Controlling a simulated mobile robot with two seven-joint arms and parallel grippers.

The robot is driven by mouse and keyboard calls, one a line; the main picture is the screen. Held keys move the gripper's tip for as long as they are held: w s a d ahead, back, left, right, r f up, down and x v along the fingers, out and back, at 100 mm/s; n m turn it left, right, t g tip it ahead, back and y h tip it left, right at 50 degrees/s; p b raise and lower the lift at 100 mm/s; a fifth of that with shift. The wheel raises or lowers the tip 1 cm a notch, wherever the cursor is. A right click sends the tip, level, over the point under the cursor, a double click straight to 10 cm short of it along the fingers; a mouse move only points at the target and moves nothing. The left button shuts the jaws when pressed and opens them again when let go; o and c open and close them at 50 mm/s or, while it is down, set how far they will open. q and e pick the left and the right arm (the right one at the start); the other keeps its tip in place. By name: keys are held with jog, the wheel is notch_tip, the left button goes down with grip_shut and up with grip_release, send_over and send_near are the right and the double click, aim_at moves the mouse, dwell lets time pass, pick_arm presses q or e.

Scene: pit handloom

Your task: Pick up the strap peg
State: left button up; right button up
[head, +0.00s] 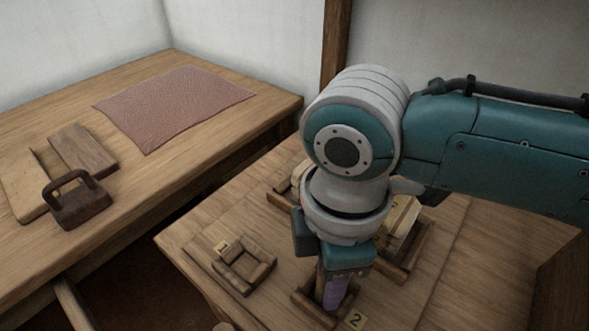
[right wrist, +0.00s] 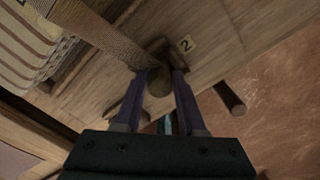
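My right gripper (head: 331,306) points down into the small wooden holder (head: 302,296) beside the number 2 label (head: 355,320). In the right wrist view its two purple fingers (right wrist: 160,76) stand apart, one on each side of a round-ended wooden piece (right wrist: 159,84), which looks like the strap peg. I cannot tell whether the fingers press on it or only stand around it. In the head view the fingers and wrist hide the peg. My left gripper is not in view.
An empty wooden holder (head: 262,274) sits left, by label 1 (head: 221,246). Striped cloth (head: 404,218) lies in another holder behind my right wrist. The bench at left carries a dark handled block (head: 80,207), wooden boards (head: 83,150) and reddish cloth (head: 174,106). A dark gap separates the bench and table.

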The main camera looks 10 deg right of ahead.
grip_shut()
dwell(0.3)
